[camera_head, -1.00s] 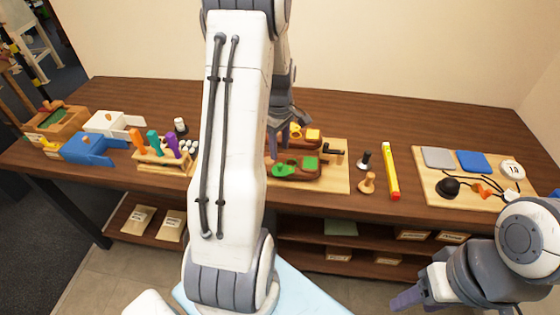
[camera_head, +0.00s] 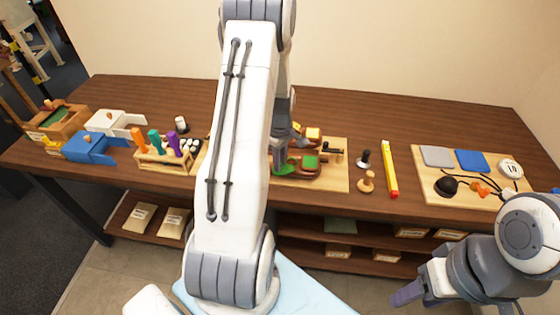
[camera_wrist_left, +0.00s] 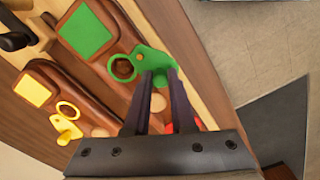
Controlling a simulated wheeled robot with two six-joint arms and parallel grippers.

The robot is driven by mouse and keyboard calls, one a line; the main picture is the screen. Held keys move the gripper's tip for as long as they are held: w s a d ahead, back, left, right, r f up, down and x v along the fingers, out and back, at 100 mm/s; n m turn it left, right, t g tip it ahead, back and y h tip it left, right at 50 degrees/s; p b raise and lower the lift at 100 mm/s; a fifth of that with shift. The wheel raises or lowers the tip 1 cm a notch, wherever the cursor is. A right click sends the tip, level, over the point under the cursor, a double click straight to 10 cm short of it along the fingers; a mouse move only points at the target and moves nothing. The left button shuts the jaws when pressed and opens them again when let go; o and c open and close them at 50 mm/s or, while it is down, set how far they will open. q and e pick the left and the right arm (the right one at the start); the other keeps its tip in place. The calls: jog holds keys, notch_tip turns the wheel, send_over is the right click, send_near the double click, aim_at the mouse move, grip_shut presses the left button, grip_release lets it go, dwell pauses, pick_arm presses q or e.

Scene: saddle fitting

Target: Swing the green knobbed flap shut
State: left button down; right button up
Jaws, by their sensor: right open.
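The green flap (camera_wrist_left: 152,62) with a small orange pin lies beside a green ring (camera_wrist_left: 122,68) on a brown block (camera_wrist_left: 118,38), leaving the ring's opening uncovered. In the head view the flap's green (camera_head: 287,170) shows beside my left gripper (camera_head: 279,166). My left gripper (camera_wrist_left: 161,74) has its two fingers parted, with the tips at the flap's near edge; whether they touch it is unclear. My left forearm hides part of the board in the head view. My right gripper (camera_head: 408,294) is open and empty at the lower right, away from the flap.
A similar brown block with a yellow square (camera_wrist_left: 34,90) and yellow ring (camera_wrist_left: 68,110) lies alongside. Stamps (camera_head: 366,180), a yellow-red bar (camera_head: 390,170) and a board with tiles (camera_head: 437,156) stand to the right. Tool holder (camera_head: 165,160) and boxes (camera_head: 90,147) are left.

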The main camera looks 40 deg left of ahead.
pick_arm(q)
jog(key=shift+a+m, duration=0.1)
jog(key=shift+m, duration=0.2)
jog(key=m, duration=0.1)
jog(key=w+m, duration=0.1)
jog(key=m, duration=0.2)
jog(key=shift+w+a, duration=0.15)
jog(key=shift+a, duration=0.2)
jog(key=m, duration=0.2)
jog(key=w+m, duration=0.1)
jog(key=m, duration=0.3)
jog(key=shift+w+a, duration=0.1)
jog(key=shift+w, duration=0.15)
jog(key=m, duration=0.1)
jog(key=w+m, duration=0.1)
jog(key=m, duration=0.3)
jog(key=shift+w+d+b, duration=0.25)
jog(key=shift+d+b, duration=0.05)
jog(key=shift+b, duration=0.05)
jog(key=m, duration=0.3)
jog(key=w+d+m, duration=0.1)
jog(key=m, duration=0.1)
jog(key=c, duration=0.8)
grip_release()
jog(key=shift+o, duration=0.2)
